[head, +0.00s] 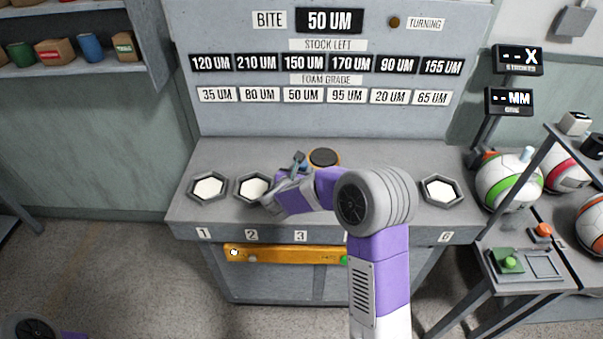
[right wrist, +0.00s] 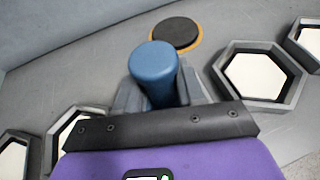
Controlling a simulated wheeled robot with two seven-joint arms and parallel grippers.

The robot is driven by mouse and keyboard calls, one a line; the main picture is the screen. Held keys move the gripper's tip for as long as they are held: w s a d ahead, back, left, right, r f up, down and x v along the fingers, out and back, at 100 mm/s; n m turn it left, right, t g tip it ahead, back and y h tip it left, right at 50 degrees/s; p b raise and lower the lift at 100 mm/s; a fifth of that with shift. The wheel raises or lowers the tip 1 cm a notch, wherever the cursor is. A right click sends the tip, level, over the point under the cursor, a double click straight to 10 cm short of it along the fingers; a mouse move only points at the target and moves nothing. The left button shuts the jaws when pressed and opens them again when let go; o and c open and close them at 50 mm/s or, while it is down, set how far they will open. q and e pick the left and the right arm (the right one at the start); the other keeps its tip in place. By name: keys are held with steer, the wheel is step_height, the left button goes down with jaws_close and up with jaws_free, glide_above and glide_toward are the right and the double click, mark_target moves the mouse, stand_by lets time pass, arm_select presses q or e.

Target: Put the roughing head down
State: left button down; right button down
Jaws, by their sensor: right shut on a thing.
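My right gripper (head: 292,184) is shut on the roughing head, whose blue rounded knob (head: 299,158) stands above the jaws. In the right wrist view the blue knob (right wrist: 153,62) sits between the fingers of the gripper (right wrist: 160,97); its lower end is hidden. The gripper is over the grey bench (head: 200,220), behind label 3. A round dark pad with an orange rim (head: 323,157) lies just behind and right of the knob, and also shows beyond it in the right wrist view (right wrist: 174,32). My left gripper is not in view.
Hexagonal trays with white discs line the bench: tray 1 (head: 208,188), tray 2 (head: 252,187) and tray 6 (head: 441,191); my arm hides the middle ones. A grey panel (head: 330,120) stands behind. A side stand with a green button (head: 510,262) and striped balls (head: 507,183) are at right.

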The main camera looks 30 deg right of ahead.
steer(key=shift+r, duration=0.15)
steer(key=c, duration=0.7)
jaws_free()
steer(key=shift+f, duration=0.2)
steer(key=shift+r, duration=0.15)
steer(key=p+v, duration=0.1)
steer(key=v, duration=1.1)
steer(key=shift+a, duration=0.1)
